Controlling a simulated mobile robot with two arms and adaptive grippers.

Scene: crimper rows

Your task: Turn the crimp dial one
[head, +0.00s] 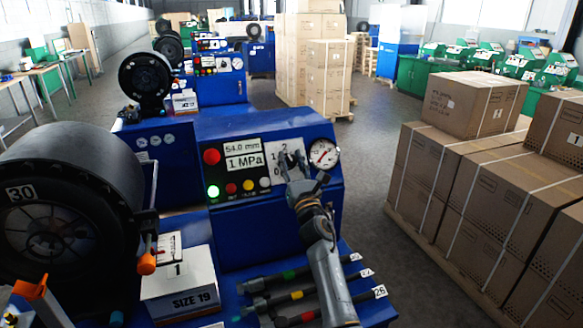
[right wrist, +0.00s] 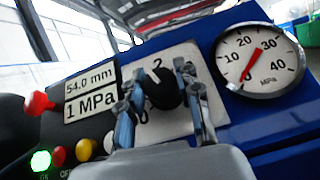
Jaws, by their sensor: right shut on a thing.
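The crimp dial is a black knob (right wrist: 163,90) on a white plate (right wrist: 205,60) on the blue machine's front panel. A "2" shows above the knob in the right wrist view; the lower marks are partly covered. My right gripper (right wrist: 157,92) has one finger on each side of the knob and is shut on it. In the head view my right gripper (head: 292,165) reaches up from below and hides most of the dial. My left gripper is not in view.
A round pressure gauge (head: 322,153) sits just right of the dial. Displays left of it read 54.0 mm and 1 MPa (head: 244,161), near a red button (head: 212,157) and a lit green lamp (head: 213,191). Hoses (head: 300,298) lie below. Cartons (head: 480,190) stand at right.

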